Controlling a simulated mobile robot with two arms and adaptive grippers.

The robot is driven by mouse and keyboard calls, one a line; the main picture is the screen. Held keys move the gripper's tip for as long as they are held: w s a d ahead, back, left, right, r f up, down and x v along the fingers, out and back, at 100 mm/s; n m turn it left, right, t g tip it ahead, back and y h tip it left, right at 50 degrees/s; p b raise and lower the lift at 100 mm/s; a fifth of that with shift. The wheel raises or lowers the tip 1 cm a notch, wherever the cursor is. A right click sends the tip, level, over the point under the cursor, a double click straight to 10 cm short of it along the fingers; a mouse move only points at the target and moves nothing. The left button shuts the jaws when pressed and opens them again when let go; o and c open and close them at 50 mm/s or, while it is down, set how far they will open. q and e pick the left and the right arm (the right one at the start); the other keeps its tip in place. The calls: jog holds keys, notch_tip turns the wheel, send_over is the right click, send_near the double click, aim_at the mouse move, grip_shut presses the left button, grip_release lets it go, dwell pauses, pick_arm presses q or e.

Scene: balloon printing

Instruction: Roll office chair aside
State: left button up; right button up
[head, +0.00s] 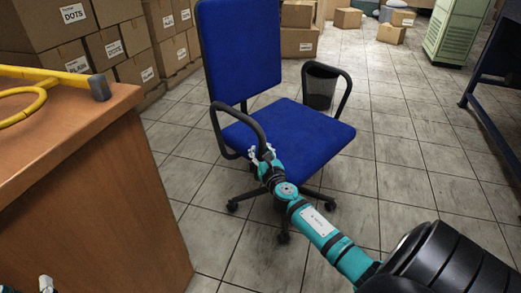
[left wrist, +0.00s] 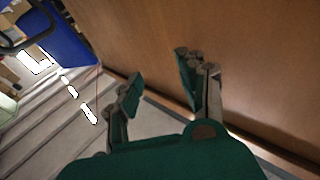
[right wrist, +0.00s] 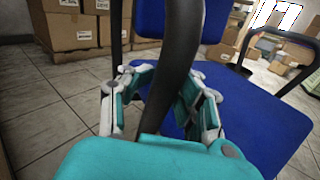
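The office chair (head: 290,125) has a blue seat and backrest, black looped armrests and a black base on casters. It stands upright on the tiled floor in the middle of the head view. My right gripper (head: 262,152) is at the chair's near left armrest (head: 240,118). In the right wrist view the armrest (right wrist: 172,75) passes between the two fingers of the right gripper (right wrist: 168,90), which appear closed against it. My left gripper (left wrist: 158,85) is open and empty, close to a brown wooden panel; only a bit of it shows at the head view's bottom left.
A wooden table (head: 90,190) with a yellow hose (head: 35,95) stands at the left. Stacked cardboard boxes (head: 120,45) are behind it. A black bin (head: 320,85) is behind the chair. A green cabinet (head: 455,30) and dark table frame (head: 490,90) are at right. Floor right of the chair is clear.

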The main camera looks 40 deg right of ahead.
jog(key=o, duration=0.4)
jog(key=shift+d, duration=0.1)
jog(key=shift+r, duration=0.1)
jog(key=v, duration=1.2)
